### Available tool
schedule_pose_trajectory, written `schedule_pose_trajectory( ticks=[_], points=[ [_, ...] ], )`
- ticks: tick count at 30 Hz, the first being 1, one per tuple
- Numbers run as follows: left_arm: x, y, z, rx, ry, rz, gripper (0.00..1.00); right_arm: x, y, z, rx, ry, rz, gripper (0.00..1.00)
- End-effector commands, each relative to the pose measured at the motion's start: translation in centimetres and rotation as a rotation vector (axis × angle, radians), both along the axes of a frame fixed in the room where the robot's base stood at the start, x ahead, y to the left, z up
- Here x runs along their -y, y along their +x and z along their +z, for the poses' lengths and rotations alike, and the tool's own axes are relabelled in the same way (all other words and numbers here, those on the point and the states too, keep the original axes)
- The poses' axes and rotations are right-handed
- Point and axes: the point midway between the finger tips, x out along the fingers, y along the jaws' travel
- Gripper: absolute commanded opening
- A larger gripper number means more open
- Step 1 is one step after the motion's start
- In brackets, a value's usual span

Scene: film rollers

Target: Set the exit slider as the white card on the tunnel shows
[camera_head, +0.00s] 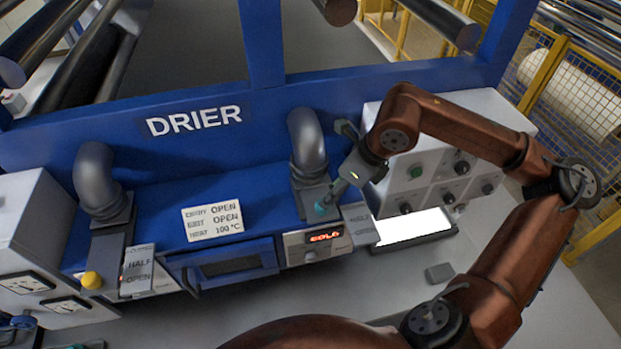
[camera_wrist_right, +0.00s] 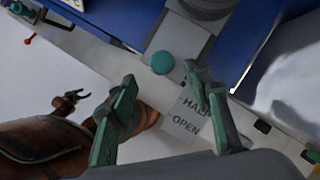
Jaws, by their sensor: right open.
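The white card (camera_head: 212,221) on the blue tunnel reads ENTRY OPEN, EXIT OPEN, HEAT 100 °C. The exit slider's teal knob (camera_head: 320,208) sits on a grey plate below the right pipe; it also shows in the wrist view (camera_wrist_right: 162,62). Its label (camera_head: 362,226) reads HALF and OPEN (camera_wrist_right: 187,118); the line above is hidden. The knob stands above HALF, near the hidden top line. My right gripper (camera_head: 338,190) is close over the knob, its fingers (camera_wrist_right: 160,80) apart and empty. The knob appears between the fingertips but not gripped. My left gripper is not seen.
The entry slider's yellow knob (camera_head: 92,280) is level with OPEN on its label (camera_head: 138,271). A heater box (camera_head: 315,246) shows COLD.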

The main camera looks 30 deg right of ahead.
Motion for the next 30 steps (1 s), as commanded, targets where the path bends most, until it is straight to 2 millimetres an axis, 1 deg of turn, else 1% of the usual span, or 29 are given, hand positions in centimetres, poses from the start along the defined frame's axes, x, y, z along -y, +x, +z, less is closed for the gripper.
schedule_pose_trajectory(
  ticks=[1, 5, 9, 12, 14, 15, 17, 18, 22, 25, 29, 30],
  points=[
    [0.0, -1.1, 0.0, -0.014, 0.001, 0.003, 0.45, 0.3, -0.2, 0.1, 0.003, -0.019, -0.001, 0.45],
    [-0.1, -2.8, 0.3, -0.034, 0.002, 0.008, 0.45, 0.2, 0.3, -0.9, 0.002, -0.028, 0.001, 0.45],
    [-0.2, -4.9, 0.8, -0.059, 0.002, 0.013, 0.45, -0.1, 1.2, -3.0, -0.002, -0.025, -0.001, 0.45],
    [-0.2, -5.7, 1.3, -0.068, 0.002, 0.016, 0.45, -0.5, 1.7, -4.5, -0.002, -0.023, -0.001, 0.45],
    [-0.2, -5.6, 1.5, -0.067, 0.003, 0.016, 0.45, -0.7, 2.0, -5.3, -0.001, -0.023, -0.001, 0.45],
    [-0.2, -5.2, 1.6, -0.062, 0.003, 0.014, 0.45, -0.8, 2.2, -5.7, -0.001, -0.023, -0.001, 0.45],
    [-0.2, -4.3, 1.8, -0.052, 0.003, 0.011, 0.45, -0.9, 2.4, -6.3, -0.001, -0.023, -0.002, 0.45],
    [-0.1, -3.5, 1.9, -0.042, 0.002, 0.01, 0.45, -1.0, 2.5, -6.6, 0.0, -0.023, -0.002, 0.45],
    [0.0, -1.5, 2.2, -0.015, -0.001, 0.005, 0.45, -1.1, 2.7, -7.2, 0.0, -0.023, -0.001, 0.45],
    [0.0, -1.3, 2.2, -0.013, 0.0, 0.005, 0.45, -1.1, 2.8, -7.3, 0.002, -0.024, -0.001, 0.45],
    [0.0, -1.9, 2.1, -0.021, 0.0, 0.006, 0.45, -1.1, 2.8, -7.3, 0.002, -0.024, -0.001, 0.45],
    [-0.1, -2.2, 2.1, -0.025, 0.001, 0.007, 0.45, -1.1, 2.8, -7.3, 0.002, -0.024, -0.001, 0.43]
  ],
)
